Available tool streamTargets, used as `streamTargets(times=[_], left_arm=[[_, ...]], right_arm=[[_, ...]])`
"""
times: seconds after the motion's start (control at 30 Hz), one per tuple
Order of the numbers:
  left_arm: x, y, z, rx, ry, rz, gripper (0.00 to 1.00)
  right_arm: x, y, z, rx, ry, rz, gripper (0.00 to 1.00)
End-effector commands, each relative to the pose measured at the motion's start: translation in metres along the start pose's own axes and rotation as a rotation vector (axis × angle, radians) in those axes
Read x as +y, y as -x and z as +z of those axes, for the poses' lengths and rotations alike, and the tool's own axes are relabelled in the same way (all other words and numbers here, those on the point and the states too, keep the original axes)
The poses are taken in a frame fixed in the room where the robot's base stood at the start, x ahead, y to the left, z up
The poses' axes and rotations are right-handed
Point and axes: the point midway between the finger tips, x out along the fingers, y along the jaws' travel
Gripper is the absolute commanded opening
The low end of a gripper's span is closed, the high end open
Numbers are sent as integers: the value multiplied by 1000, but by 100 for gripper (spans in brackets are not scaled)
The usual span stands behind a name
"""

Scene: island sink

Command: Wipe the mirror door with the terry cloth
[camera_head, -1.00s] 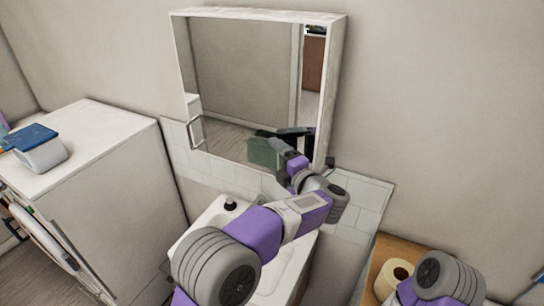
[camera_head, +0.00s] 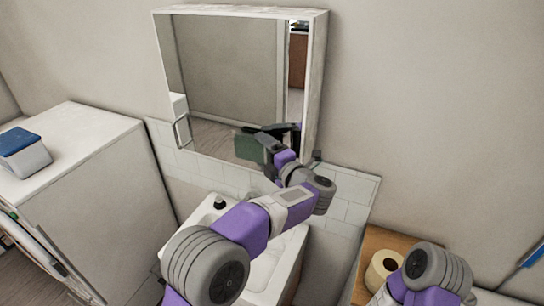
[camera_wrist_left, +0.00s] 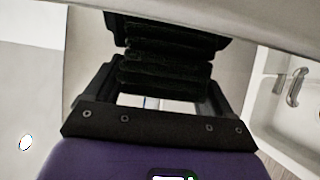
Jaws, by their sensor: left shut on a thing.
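The mirror door (camera_head: 235,70) is the front of a white wall cabinet above the sink, with a handle (camera_head: 182,131) at its lower left. My left gripper (camera_head: 269,144) is at the lower right part of the mirror, shut on the dark green terry cloth (camera_head: 248,147). The cloth is at or close to the glass; I cannot tell whether it touches. In the left wrist view the black fingers (camera_wrist_left: 165,60) show close to the mirror, with dark shapes between them that may be cloth or reflection. My right gripper is out of view.
The sink (camera_head: 265,270) with a dark-topped tap (camera_head: 220,202) lies under my left arm. A white washing machine (camera_head: 90,190) with a blue-lidded box (camera_head: 25,155) stands at left. A paper roll (camera_head: 382,272) stands on a wooden top (camera_head: 385,240) at lower right.

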Motion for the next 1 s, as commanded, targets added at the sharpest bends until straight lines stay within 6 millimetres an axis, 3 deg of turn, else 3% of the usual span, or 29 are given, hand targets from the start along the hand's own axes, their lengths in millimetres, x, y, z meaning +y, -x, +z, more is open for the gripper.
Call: streamTargets(times=[1.0], left_arm=[[3,-55,-37,16,2,3,59]], right_arm=[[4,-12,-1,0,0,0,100]])
